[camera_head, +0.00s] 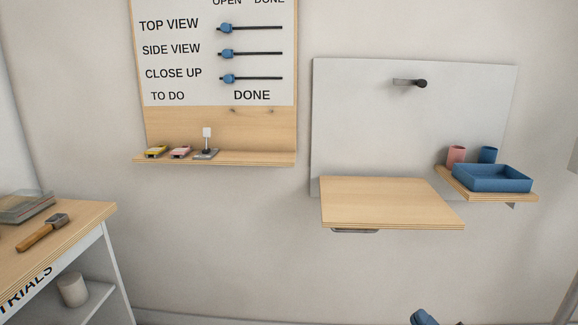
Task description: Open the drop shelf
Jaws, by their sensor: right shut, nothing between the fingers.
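The drop shelf (390,200) is a light wooden board at the lower edge of a grey wall panel (360,120), right of centre. The board stands out flat and level from the panel. A small metal piece (355,231) shows under its front left edge. A dark knob on a short metal stem (420,83) sticks out high on the panel. My right gripper (424,317) just enters at the bottom edge, well below the shelf and apart from it. It is shut and empty, and most of it is cut off. My left gripper is not in view.
Beside the drop shelf, a small side shelf (462,187) holds a blue tray (492,180), a pink cup (456,155) and a blue cup (488,155). A wooden sign board (185,122) with sliders hangs left. A bench (85,222) with a brush (42,234) stands at lower left.

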